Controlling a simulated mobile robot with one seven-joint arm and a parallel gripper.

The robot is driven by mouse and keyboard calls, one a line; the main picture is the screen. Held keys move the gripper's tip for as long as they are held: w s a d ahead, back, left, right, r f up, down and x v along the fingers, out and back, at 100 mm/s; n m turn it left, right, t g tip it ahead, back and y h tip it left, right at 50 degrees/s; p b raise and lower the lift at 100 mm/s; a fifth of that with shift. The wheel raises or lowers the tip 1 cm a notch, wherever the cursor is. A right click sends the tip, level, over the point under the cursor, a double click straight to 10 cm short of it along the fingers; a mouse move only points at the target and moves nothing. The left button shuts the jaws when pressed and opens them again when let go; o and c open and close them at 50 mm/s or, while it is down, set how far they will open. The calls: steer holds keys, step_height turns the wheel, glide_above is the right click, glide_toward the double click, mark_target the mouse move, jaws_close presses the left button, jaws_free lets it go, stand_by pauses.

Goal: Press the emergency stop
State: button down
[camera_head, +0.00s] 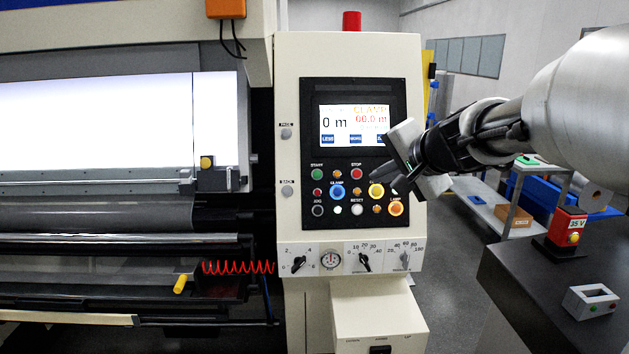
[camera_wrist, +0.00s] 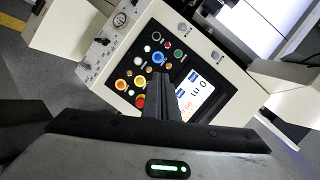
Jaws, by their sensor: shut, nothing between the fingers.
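The control panel (camera_head: 328,143) stands upright on a cream machine cabinet, with a lit screen above rows of coloured buttons. In the wrist view a red button with a yellow surround (camera_wrist: 141,102), which looks like the emergency stop, sits at the panel's edge beside the fingers. In the head view my gripper seems to hide it. A red button (camera_head: 356,174) labelled STOP and a yellow button (camera_head: 376,190) are to the left of the gripper. My gripper (camera_head: 374,172) is shut and empty, its tips in front of the panel; contact cannot be told.
Below the buttons is a strip of knobs (camera_head: 363,262). Roller machinery fills the left. A red lamp (camera_head: 352,21) tops the cabinet.

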steer(key=w+d+f+m+t+h+b, duration=0.2)
steer(key=w+d+m, duration=0.5)
steer(key=w+d, duration=0.4)
steer(key=shift+d+f+m+h, duration=0.3)
steer(key=shift+d+f+h, duration=0.3)
steer(key=shift+d+f, duration=0.5)
steer(key=shift+w+d+r, duration=0.1)
steer(key=shift+d+r, duration=0.05)
steer(key=p+x, duration=0.4)
steer(key=x, duration=1)
steer(key=shift+r, duration=0.2)
steer(key=shift+w, duration=0.1)
steer(key=shift+w+f, duration=0.1)
steer(key=shift+w, duration=0.55)
